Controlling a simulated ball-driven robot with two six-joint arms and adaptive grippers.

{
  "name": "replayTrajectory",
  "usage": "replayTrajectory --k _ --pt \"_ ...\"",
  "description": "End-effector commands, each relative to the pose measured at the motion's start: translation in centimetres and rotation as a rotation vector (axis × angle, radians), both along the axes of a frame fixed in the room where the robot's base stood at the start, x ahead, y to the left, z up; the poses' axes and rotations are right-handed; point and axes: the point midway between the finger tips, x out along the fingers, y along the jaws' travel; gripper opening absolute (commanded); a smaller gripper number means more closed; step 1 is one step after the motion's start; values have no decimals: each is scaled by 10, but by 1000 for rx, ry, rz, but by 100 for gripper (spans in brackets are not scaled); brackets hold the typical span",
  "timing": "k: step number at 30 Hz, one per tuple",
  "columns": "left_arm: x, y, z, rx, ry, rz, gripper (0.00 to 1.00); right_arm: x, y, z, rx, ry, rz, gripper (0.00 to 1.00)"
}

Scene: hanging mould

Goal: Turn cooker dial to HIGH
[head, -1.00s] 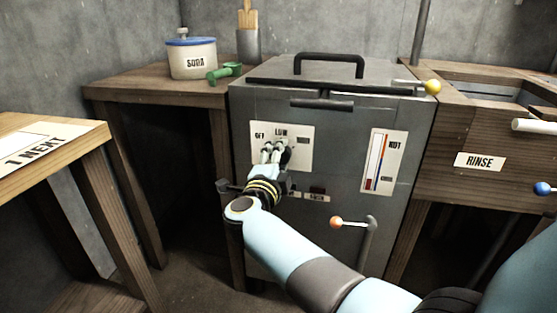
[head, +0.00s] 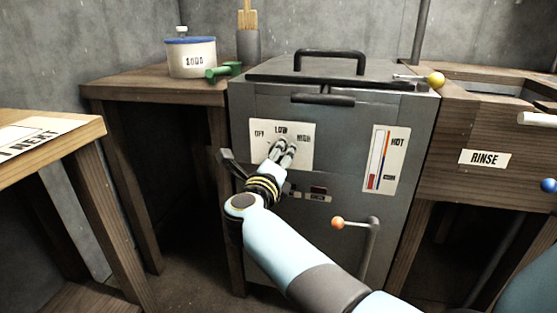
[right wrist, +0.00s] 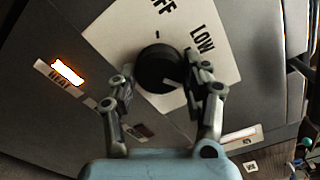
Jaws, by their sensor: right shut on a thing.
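The grey cooker (head: 390,215) stands ahead with a cream dial panel (head: 304,160) marked OFF, LOW and HIGH. The black round dial (right wrist: 156,66) shows in the right wrist view, below the OFF and LOW lettering. A short pale mark shows on its lower right, but I cannot tell which setting it points to. My right gripper (head: 283,150) reaches the panel in the head view and hides most of the dial there. In the right wrist view its fingers (right wrist: 157,83) are shut on the dial, one on each side. My left gripper is not in view.
The HEAT lamp (right wrist: 68,72) glows. A HOT gauge (head: 385,158) is right of the dial panel, and a lever with an orange knob (head: 338,223) is below it. A soda pot (head: 191,58) and a green object (head: 223,71) stand on the left bench. The RINSE unit (head: 440,170) adjoins on the right.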

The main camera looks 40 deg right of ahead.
Motion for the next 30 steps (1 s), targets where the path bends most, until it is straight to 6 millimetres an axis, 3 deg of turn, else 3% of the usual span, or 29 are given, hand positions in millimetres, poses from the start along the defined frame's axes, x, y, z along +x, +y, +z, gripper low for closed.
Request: replayTrajectory --k 18,19,24,30 --pt "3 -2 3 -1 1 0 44 -1 1 -4 31 -26 0 16" --pt "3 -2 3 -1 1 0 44 -1 1 -4 31 -26 0 51" --pt "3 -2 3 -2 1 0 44 -1 1 -2 29 -27 0 72" --pt "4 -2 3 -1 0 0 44 0 0 -1 28 -29 0 72"
